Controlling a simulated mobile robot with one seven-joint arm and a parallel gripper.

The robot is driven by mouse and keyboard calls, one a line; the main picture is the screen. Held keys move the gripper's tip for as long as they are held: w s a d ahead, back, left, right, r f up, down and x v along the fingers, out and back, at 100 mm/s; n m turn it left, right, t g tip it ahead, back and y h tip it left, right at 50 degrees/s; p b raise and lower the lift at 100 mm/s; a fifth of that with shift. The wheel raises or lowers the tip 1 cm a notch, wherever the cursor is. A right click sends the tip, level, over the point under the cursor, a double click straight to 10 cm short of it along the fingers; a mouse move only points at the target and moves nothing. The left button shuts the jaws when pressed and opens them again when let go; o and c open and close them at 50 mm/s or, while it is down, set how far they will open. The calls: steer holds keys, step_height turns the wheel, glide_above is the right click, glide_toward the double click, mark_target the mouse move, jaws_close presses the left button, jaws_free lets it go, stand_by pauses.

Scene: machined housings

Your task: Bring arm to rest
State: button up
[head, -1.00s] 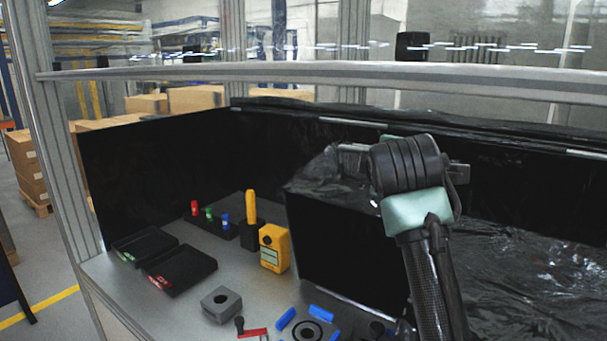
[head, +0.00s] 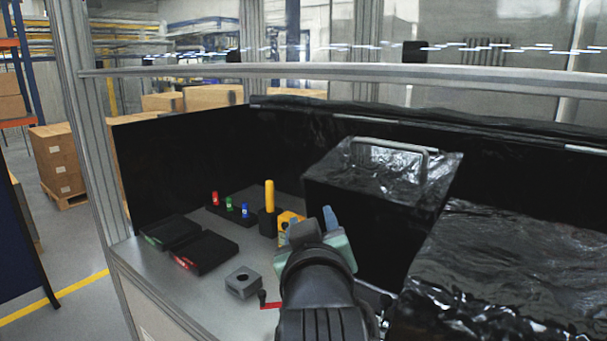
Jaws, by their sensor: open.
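My gripper (head: 318,224) is in the lower middle of the head view, at the far end of my arm, which reaches in from the bottom edge. I see it from behind, with its tips pointing away over the bench. It is open, and I see nothing held in it. It hides most of a yellow box-shaped device (head: 287,219). A grey machined housing (head: 243,283) with a round hole lies on the bench to the left of my arm, apart from it. A red piece (head: 271,305) shows beside the arm; the fixture seen near it before is hidden.
Two black trays (head: 205,253) lie at the left of the bench. Behind them are a rack with red, green and blue pieces (head: 229,206) and a yellow-handled tool (head: 270,195). A black-wrapped box with a handle (head: 375,200) and black sheeting (head: 500,265) fill the right.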

steer(key=s+a+f+m, duration=0.1)
steer(key=s+f+m, duration=0.15)
steer(key=s, duration=0.25)
steer(key=s+r+t, duration=0.5)
steer(key=s+r, duration=0.2)
steer(key=r, duration=0.6)
steer(key=s+r+m+t, duration=0.1)
steer(key=s+r+t, duration=0.4)
steer(key=r, duration=0.8)
steer(key=shift+s+r+t, duration=0.15)
steer(key=shift+s+t, duration=0.25)
steer(key=shift+s, duration=0.5)
steer(key=shift+m, duration=0.25)
